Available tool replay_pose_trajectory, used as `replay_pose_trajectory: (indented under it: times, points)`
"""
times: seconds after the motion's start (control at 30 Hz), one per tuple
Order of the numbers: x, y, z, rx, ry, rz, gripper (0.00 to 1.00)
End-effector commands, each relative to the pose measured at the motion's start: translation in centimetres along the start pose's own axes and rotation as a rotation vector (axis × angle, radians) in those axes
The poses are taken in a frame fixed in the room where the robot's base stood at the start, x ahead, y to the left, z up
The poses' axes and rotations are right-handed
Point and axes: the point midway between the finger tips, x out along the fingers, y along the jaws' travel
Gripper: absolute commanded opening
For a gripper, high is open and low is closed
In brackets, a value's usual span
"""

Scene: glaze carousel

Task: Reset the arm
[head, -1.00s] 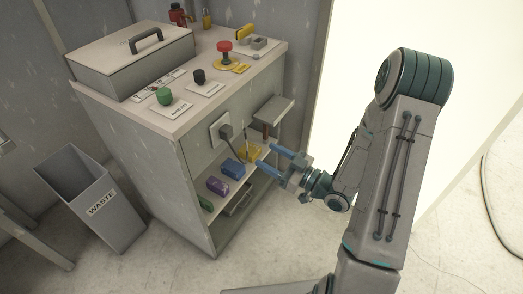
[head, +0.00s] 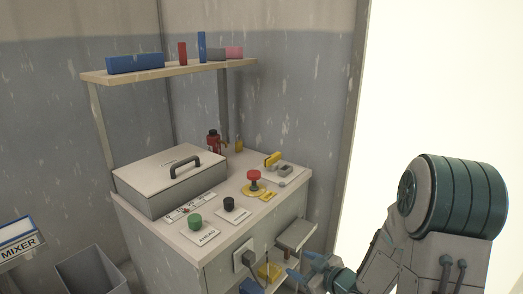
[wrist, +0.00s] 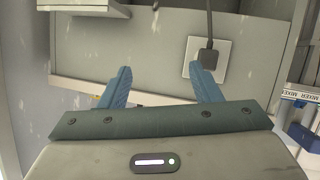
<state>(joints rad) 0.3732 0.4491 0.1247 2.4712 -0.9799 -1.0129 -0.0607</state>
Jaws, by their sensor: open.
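My gripper (wrist: 166,88) is open in the wrist view, with its two blue fingers apart and nothing between them. Beyond the fingers is the grey front panel of the cabinet (wrist: 130,50), with a plug in a white socket (wrist: 193,56) by the right finger. In the head view my gripper (head: 318,272) is low at the right front of the cabinet, partly cut off by the bottom edge. The cabinet top (head: 226,240) carries a green button, a black button and a red mushroom button (head: 254,176).
A grey lidded box (head: 170,180) stands on the cabinet top. A shelf (head: 180,73) above holds several coloured blocks. A small grey ledge (head: 296,236) juts from the cabinet near my gripper. A bin (head: 92,272) and a mixer label (head: 20,246) are at left.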

Motion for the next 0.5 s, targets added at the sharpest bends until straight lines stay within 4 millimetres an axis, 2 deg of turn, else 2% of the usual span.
replay_pose_trajectory:
  times: [0.03,0.23,0.4,0.5]
  points:
    - [-1.1,1.3,-2.3,-0.018,-0.066,0.043,0.58]
    - [-5.5,5.1,-6.1,0.004,-0.328,0.220,0.58]
    - [-10.7,6.5,-9.9,0.095,-0.512,0.352,0.58]
    - [-14.1,6.4,-12.2,0.175,-0.605,0.411,0.58]
